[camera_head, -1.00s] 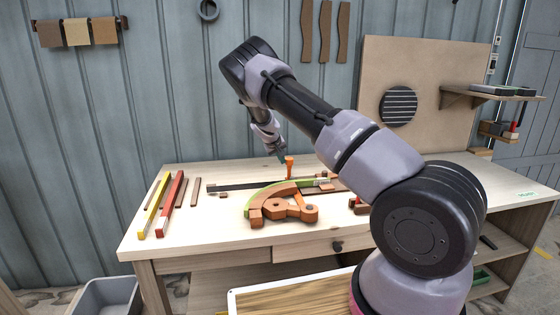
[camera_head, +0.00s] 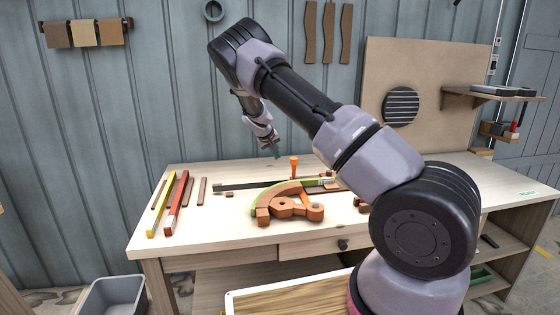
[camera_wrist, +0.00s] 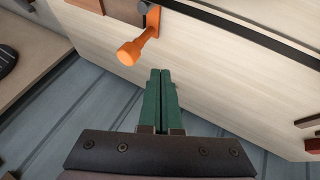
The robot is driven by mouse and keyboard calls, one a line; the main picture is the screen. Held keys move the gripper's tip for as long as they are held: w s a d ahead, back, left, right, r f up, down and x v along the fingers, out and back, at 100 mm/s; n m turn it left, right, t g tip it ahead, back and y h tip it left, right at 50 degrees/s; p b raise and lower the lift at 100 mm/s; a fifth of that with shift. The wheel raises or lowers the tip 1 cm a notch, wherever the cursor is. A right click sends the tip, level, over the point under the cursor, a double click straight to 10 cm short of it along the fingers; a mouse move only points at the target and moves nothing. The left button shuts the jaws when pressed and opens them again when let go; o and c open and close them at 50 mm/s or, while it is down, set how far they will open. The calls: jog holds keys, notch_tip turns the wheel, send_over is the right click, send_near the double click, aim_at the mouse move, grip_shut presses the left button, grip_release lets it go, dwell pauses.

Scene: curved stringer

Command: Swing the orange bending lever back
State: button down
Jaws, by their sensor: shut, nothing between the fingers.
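The orange bending lever (camera_head: 294,167) stands upright at the back of the curved bending form (camera_head: 285,207) on the workbench. A green strip (camera_head: 273,192) lies curved along the form's outer edge. In the wrist view the lever's orange handle (camera_wrist: 131,51) shows at upper left, with its arm joined to a dark pivot piece. My gripper (camera_wrist: 160,72) has green fingers closed together with nothing between them. It is apart from the lever, to the right of the handle in the wrist view. In the head view my gripper (camera_head: 276,153) hangs above and slightly left of the lever.
A yellow bar (camera_head: 161,205), a red bar (camera_head: 177,203) and thin brown strips lie on the left of the bench (camera_head: 225,232). A long black strip (camera_head: 245,185) lies behind the form. Air above the bench's left side is clear.

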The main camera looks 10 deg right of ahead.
jog(key=v, duration=0.5)
jog(key=shift+r, duration=0.1)
jog(key=s+d+r+m+y, duration=0.2)
jog(key=s+d+r+y, duration=0.1)
jog(key=s+r, duration=0.8)
jog(key=s+d+r+m+y, duration=0.2)
jog(key=s+r+m+y, duration=0.1)
jog(key=s+r, duration=0.85)
jog(key=s+a+r, duration=0.1)
jog(key=s+r, duration=0.1)
jog(key=s, duration=1)
jog(key=s+a+r+t, duration=0.1)
jog(key=s+r, duration=0.2)
jog(key=s, duration=1)
jog(key=shift+a+r+t+y, duration=0.15)
jog(key=shift+t+y, duration=0.15)
jog(key=shift+y, duration=0.1)
jog(key=shift+w, duration=0.1)
